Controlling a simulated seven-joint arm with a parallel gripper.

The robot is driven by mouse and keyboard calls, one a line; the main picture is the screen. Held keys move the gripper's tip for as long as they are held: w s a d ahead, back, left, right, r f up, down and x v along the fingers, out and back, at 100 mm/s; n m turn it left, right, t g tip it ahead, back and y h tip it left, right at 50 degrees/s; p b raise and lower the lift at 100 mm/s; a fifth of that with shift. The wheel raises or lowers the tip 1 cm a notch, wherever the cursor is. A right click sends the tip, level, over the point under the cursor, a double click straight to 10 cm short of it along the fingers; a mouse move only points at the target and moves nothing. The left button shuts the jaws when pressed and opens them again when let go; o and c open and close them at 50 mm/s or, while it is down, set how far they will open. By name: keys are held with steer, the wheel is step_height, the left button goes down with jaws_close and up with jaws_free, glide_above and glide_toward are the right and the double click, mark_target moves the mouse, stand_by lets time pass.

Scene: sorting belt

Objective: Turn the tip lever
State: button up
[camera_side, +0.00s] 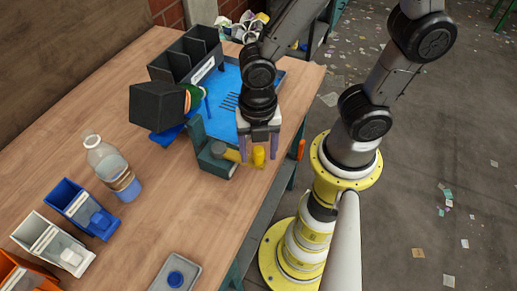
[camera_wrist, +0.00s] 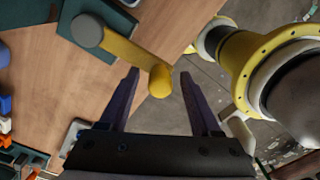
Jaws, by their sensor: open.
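The tip lever (camera_wrist: 125,47) is a yellow bar on a round grey hub (camera_wrist: 88,30), with a rounded yellow knob (camera_wrist: 160,82) at its free end. In the side view the knob (camera_side: 258,157) stands near the table's right edge, beside the dark green base block (camera_side: 215,160). My gripper (camera_wrist: 159,73) is open, and the knob lies between its two purple fingertips with a gap visible on each side. In the side view my gripper (camera_side: 258,151) points down over the knob. A dark tipping bin (camera_side: 157,104) is behind the base block.
A blue tray (camera_side: 222,122) and a black divided box (camera_side: 168,68) stand behind.

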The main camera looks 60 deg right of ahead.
step_height(320, 180, up, 14)
stand_by(0.6)
steer(key=s+d+r+m+t, duration=0.1)
steer(key=d+m+t, duration=0.4)
steer(key=m, duration=1.9)
steer(key=d+r, duration=0.1)
steer(key=d, duration=0.4)
steer(key=shift+s+d+r+t, duration=0.3)
steer(key=shift+s+d+r, duration=0.05)
steer(key=shift+d+r, duration=0.05)
stand_by(0.4)
